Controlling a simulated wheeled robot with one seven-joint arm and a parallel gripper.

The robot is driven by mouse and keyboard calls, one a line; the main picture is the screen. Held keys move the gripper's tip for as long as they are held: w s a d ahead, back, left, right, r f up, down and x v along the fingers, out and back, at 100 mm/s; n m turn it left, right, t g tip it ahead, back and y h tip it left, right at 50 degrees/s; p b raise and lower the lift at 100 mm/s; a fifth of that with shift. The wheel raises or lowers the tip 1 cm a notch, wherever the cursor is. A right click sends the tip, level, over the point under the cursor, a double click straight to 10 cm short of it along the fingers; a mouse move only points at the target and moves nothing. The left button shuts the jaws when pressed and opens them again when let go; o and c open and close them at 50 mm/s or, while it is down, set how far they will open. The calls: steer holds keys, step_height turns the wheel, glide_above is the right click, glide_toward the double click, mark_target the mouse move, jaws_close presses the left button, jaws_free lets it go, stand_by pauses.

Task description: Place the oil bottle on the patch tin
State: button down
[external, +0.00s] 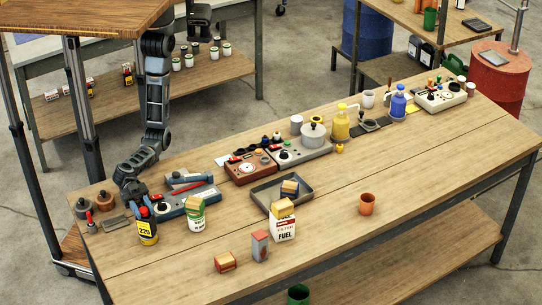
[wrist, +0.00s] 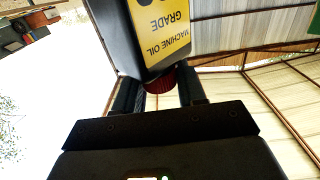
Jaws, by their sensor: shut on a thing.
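The oil bottle (external: 148,233) is dark with a yellow label reading 220 and stands about upright at the left end of the workbench. In the wrist view the bottle (wrist: 165,28) shows a yellow "machine oil grade" label and a red cap. My gripper (external: 141,209) is shut on it at the cap end; in the wrist view the fingers (wrist: 160,95) flank the red cap. I cannot tell if its base touches the bench. No label names the patch tin; a small orange-red box with a tan top (external: 225,262) near the front edge may be it.
A white and green can (external: 196,215) stands just right of the bottle. A white fuel box (external: 283,222), a grey-red box (external: 260,246) and a dark tray (external: 265,194) are farther right. Meters and tools line the back.

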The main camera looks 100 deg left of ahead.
steer(key=shift+f, duration=0.15)
steer(key=c, duration=0.7)
jaws_free()
steer(key=shift+o, duration=0.2)
steer(key=shift+s+r, duration=0.1)
steer(key=shift+r, duration=0.1)
steer(key=b+v, duration=0.2)
steer(key=v, duration=1)
steer(key=shift+b, duration=0.35)
